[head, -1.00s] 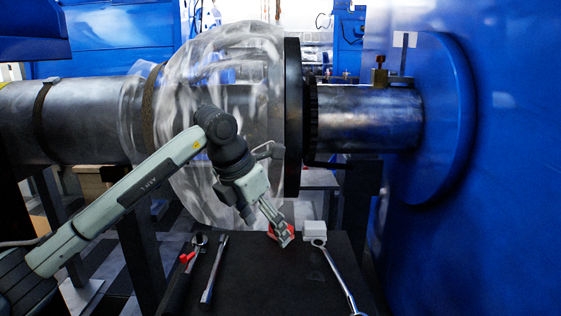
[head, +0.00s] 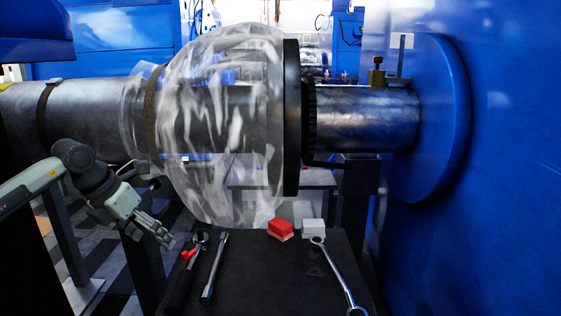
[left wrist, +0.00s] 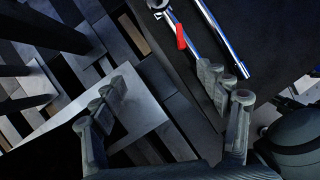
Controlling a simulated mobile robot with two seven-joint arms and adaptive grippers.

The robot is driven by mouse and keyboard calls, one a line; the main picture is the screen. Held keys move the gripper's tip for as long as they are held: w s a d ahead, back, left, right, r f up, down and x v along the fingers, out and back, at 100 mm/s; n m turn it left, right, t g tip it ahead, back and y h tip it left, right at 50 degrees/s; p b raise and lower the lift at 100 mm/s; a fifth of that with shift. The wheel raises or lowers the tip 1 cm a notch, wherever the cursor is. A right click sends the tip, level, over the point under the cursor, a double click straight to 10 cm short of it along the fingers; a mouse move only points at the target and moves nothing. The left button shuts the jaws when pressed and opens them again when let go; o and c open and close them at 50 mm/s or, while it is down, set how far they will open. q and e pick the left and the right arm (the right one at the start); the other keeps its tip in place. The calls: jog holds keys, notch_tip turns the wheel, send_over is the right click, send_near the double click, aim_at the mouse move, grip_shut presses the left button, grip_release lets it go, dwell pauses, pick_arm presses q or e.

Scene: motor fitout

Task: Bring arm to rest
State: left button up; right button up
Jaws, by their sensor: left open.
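My left gripper (head: 164,236) is open and empty at the left of the head view, beside the left edge of the dark table (head: 262,285). In the left wrist view its two fingers (left wrist: 165,108) stand wide apart over the floor, with nothing between them. My right gripper is in neither view.
On the table are a ratchet (head: 190,258) with a red part, a steel bar tool (head: 214,268), a red block (head: 280,229), a white block (head: 313,228) and a wrench (head: 338,275). The motor shaft with a clear cover (head: 220,130) runs behind. A blue housing (head: 510,150) stands right.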

pick_arm(q)
jog(key=d+r+n+t+h, duration=0.2)
jog(key=d+n+t+h, duration=0.4)
jog(key=d+h, duration=0.45)
jog(key=a+f+n+t+y, duration=0.35)
jog(key=a+n+y, duration=0.25)
jog(key=a+n, duration=0.35)
jog(key=a+f+n+t+y, duration=0.35)
jog(key=a+n+y, duration=0.4)
jog(key=a, duration=0.25)
jog(key=s+a+f+n+g+y, duration=0.4)
jog(key=s+a+f+n+g, duration=0.15)
jog(key=s+a+f, duration=0.4)
jog(key=s+a+f+n+g+y, duration=0.3)
jog(key=s+a+f+n+g, duration=0.25)
jog(key=s+f, duration=0.6)
jog(key=s+d+f+n+g+h, duration=0.1)
jog(key=s+d+f, duration=0.2)
jog(key=d, duration=0.4)
jog(key=s+d+f+n+g+h, duration=0.1)
jog(key=s+d+f+n+h, duration=0.1)
jog(key=d, duration=0.6)
jog(key=s+d+f+n+g+h, duration=0.1)
jog(key=s+d+f+h, duration=0.1)
jog(key=s+d+f, duration=0.2)
jog(key=d+f, duration=0.2)
jog(key=d, duration=0.2)
jog(key=shift+s+d+f+n, duration=0.15)
jog(key=shift+s+f+n, duration=0.1)
jog(key=shift+s+n, duration=0.05)
